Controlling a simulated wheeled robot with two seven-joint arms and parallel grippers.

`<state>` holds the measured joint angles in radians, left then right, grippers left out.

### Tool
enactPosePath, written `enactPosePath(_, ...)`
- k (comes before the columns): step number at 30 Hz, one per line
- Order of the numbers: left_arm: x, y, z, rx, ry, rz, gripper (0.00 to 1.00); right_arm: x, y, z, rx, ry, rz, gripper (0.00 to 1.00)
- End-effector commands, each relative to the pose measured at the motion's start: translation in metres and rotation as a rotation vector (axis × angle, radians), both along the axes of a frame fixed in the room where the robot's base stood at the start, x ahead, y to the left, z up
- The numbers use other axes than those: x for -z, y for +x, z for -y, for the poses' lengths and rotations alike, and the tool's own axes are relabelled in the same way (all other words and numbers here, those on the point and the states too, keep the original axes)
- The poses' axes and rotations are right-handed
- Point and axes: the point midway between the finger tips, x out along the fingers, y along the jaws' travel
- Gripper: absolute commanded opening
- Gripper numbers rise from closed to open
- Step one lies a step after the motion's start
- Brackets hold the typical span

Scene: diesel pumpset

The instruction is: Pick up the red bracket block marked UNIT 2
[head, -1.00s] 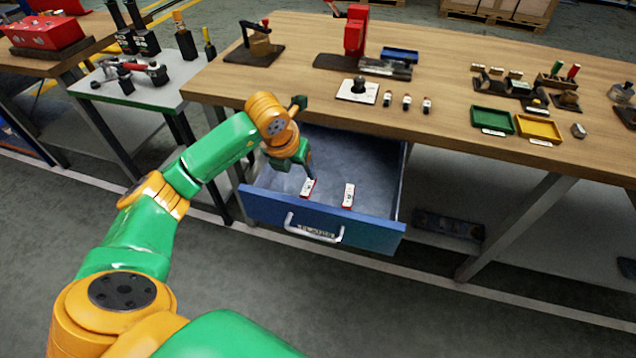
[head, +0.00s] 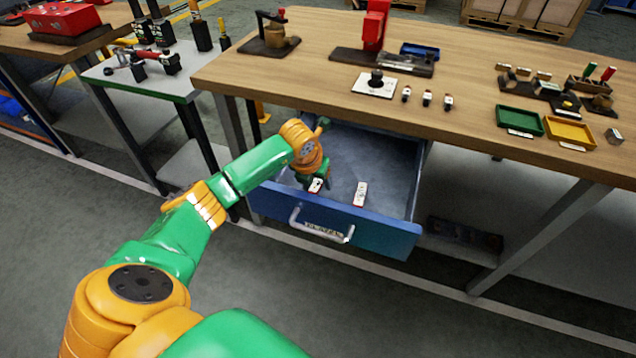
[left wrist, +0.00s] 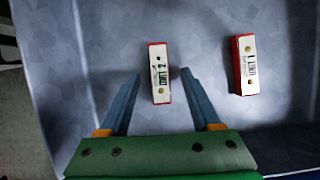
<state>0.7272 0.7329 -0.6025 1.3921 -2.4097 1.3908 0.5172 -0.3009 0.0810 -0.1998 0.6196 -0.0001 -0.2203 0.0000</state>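The red bracket block marked UNIT 2, with a white labelled top, lies in the open drawer (head: 390,213). It shows in the left wrist view (left wrist: 160,74) and, partly hidden by my gripper, in the head view (head: 316,186). My left gripper (left wrist: 160,73) is open, its two blue-grey fingertips on either side of this block with a gap on each side. In the head view my left gripper (head: 314,182) is down inside the drawer. A similar red block marked UNIT 1 lies to the right (left wrist: 245,65), also in the head view (head: 360,193). My right gripper is not in view.
The blue drawer front has a pale handle (head: 320,226). The wooden bench top (head: 460,105) overhangs the drawer's back. Green (head: 519,121) and yellow trays (head: 570,132) stand on the bench. Bare drawer floor surrounds the blocks.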

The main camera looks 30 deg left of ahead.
Motion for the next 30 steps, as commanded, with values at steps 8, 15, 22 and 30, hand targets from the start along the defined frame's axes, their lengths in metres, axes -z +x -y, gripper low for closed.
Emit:
enactPosePath(8,0.0,0.0,0.0,0.0,0.0,0.0,0.0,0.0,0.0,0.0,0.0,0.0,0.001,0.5)
enactPosePath(15,-0.001,0.0,0.0,0.0,-0.001,0.001,0.0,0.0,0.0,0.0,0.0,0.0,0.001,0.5)
enactPosePath(22,-0.035,0.001,0.0,0.001,0.0,0.008,0.0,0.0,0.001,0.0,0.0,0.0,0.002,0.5)
enactPosePath(30,-0.094,0.001,0.0,0.0,-0.001,0.004,0.0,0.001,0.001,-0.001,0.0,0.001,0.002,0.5)
